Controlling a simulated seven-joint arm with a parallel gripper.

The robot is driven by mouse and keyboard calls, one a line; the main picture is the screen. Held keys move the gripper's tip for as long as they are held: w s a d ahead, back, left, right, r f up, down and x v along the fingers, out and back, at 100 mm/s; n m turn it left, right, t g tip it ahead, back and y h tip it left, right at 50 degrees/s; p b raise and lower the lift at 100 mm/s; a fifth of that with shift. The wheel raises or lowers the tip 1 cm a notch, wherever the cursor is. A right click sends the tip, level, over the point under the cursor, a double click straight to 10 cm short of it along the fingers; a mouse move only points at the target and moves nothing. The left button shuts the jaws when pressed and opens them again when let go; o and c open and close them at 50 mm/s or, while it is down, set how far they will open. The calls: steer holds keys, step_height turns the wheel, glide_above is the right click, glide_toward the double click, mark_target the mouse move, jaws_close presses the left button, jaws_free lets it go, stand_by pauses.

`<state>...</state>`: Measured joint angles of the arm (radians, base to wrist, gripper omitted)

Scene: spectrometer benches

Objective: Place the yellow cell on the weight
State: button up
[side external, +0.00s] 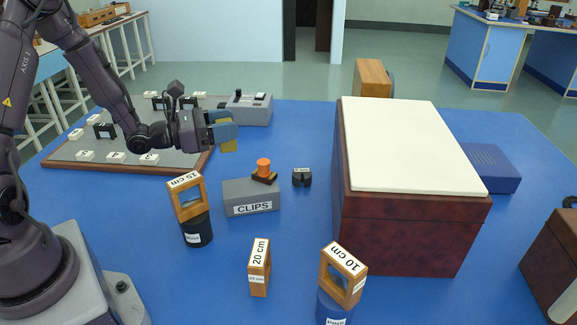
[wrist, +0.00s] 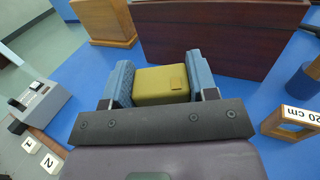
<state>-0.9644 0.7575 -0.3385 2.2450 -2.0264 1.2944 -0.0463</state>
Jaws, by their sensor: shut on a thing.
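My gripper (side external: 226,132) is shut on the yellow cell (side external: 228,146) and holds it in the air, to the upper left of the grey CLIPS box in the side external view. In the wrist view the yellow cell (wrist: 161,86) sits between the two blue finger pads of my gripper (wrist: 160,80). No thing is labelled as the weight. A small orange cylinder on a dark base (side external: 264,170) stands on the CLIPS box (side external: 252,204). A small black block (side external: 302,177) lies on the blue table just right of that box. I cannot tell which is the weight.
A large dark red box with a white top (side external: 403,145) stands to the right. Wooden frames marked 15 cm (side external: 186,196), 20 cm (side external: 260,267) and 10 cm (side external: 343,272) stand in front. A grey board with numbered tags (side external: 120,140) lies at the left.

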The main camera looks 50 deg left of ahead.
steer(key=d+r+m+g+h, duration=0.25)
steer(key=d+r, duration=0.45)
steer(key=d, duration=0.6)
steer(key=s+d+f+m+g+h, duration=0.3)
steer(key=s+m+g, duration=0.45)
steer(key=g, duration=0.35)
steer(key=s+d+f+m+g+h, duration=0.35)
steer(key=s+m+g, duration=0.35)
steer(key=m+g, duration=0.3)
steer(key=s+a+f+m+g+y, duration=0.1)
steer(key=s+a+m+g+y, duration=0.4)
steer(key=a+m+g+y, duration=0.4)
steer(key=w+a+r+m+t+y, duration=0.1)
steer(key=w+a+m+t+y, duration=0.25)
steer(key=a+m+y, duration=1.2)
steer(key=m+t+y, duration=0.4)
steer(key=m+t, duration=1)
steer(key=t, duration=1.1)
glide_above(302, 173)
steer(key=f, duration=0.7)
steer(key=s+f, duration=0.1)
steer(key=f, duration=0.2)
steer(key=shift+f, duration=0.35)
steer(key=shift+w+f, duration=0.55)
steer(key=shift+f, duration=1.5)
